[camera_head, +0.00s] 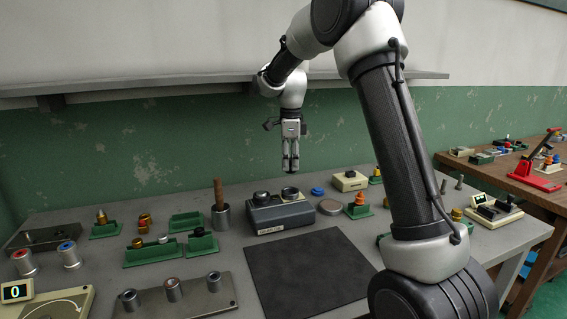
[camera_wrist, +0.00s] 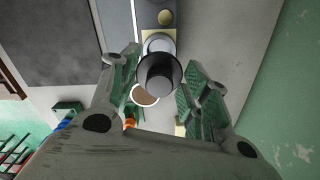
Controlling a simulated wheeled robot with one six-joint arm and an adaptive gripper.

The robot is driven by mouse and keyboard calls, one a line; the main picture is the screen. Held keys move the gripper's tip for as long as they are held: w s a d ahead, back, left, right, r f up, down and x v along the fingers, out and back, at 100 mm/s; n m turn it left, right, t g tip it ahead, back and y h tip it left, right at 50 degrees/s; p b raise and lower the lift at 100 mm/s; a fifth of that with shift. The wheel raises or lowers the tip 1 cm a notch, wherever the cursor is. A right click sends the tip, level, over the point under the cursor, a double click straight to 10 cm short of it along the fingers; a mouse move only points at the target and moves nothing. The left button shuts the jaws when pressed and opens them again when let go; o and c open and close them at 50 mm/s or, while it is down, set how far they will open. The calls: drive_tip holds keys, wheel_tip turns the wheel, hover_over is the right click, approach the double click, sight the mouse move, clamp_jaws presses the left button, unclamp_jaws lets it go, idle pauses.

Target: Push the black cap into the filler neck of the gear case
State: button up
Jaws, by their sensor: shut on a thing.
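My gripper (camera_head: 290,168) points straight down and hangs in the air above the gear case (camera_head: 282,217), a grey box with a pale front label and two round fittings on top. In the wrist view my gripper (camera_wrist: 161,72) is shut on the black cap (camera_wrist: 160,82), which has a wide round flange and a narrower round body. A pale round neck (camera_wrist: 160,44) on a cream square shows just beyond the cap, partly hidden by it. The cap is too small to make out clearly in the head view. It appears apart from the case.
A round grey disc (camera_head: 330,207) lies right of the case. A cup with a wooden handle (camera_head: 219,205) stands left of it. A dark mat (camera_head: 306,272) lies in front. Green holders (camera_head: 153,252) stand left, and a shelf (camera_head: 150,85) runs along the wall behind.

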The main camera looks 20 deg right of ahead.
drive_tip(key=shift+f, duration=2.9)
drive_tip(key=shift+f, duration=1.2)
drive_tip(key=shift+r, duration=0.15)
drive_tip(key=shift+r, duration=0.75)
drive_tip(key=shift+f, duration=0.85)
drive_tip(key=o, duration=1.1)
